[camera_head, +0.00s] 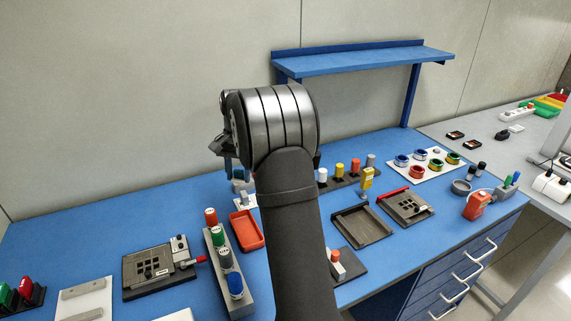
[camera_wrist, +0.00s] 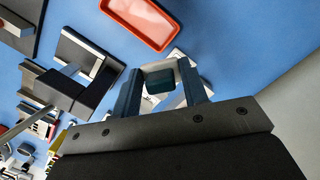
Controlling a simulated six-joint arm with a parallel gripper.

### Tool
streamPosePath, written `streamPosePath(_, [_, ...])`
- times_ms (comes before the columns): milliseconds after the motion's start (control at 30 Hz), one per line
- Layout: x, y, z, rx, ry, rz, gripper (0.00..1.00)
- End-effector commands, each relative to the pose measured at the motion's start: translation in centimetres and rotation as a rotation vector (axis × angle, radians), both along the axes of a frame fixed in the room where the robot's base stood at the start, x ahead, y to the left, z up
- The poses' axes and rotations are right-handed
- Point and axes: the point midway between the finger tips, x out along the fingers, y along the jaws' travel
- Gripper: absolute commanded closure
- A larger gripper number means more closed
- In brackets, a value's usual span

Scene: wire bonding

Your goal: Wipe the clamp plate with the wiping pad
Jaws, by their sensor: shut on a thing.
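My gripper (camera_wrist: 162,72) is shut on a small white and dark-teal block (camera_wrist: 160,84), which looks like the wiping pad. In the head view my gripper (camera_head: 234,168) is partly hidden by my arm, above the back of the blue bench near a white stand. A dark clamp plate with square openings and a red-handled lever (camera_head: 150,265) lies at the front left of the bench, well apart from my gripper. A similar dark plate with a red bar (camera_head: 408,206) lies on the right. I cannot tell which of the two the task means.
A red tray (camera_head: 246,230) sits near my gripper and also shows in the wrist view (camera_wrist: 145,18). A rack of coloured-top bottles (camera_head: 226,264) stands left of my arm. An empty dark tray (camera_head: 362,226) is on the right. The back left bench is clear.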

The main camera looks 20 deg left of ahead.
Motion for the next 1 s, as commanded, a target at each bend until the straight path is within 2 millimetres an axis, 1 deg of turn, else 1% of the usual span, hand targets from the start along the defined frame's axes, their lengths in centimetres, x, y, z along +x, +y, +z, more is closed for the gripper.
streamPosePath(33, [-1.9,2.1,-0.3,0.000,0.002,0.001,0.81])
streamPosePath(100, [-4.4,4.5,-0.7,0.002,0.001,-0.012,0.81])
streamPosePath(167, [-6.6,6.5,-1.1,0.002,0.002,-0.023,0.81])
streamPosePath(200, [-8.1,7.8,-1.3,0.002,0.003,-0.032,0.81])
streamPosePath(267, [-10.5,9.6,-1.7,0.002,0.004,-0.043,0.81])
streamPosePath(300, [-12.2,10.7,-1.9,0.002,0.006,-0.052,0.81])
streamPosePath(367, [-14.6,12.2,-2.3,0.002,0.008,-0.063,0.81])
streamPosePath(400, [-16.2,13.1,-2.5,0.002,0.010,-0.071,0.81])
streamPosePath(500, [-19.7,15.0,-3.0,0.000,0.013,-0.090,0.81])
streamPosePath(600, [-22.5,16.2,-3.4,-0.001,0.017,-0.106,0.81])
streamPosePath(700, [-24.4,17.0,-3.6,-0.002,0.019,-0.118,0.81])
streamPosePath(800, [-25.4,17.3,-3.8,-0.003,0.021,-0.125,0.81])
streamPosePath(1000, [-25.6,17.4,-4.5,-0.003,0.021,-0.129,0.81])
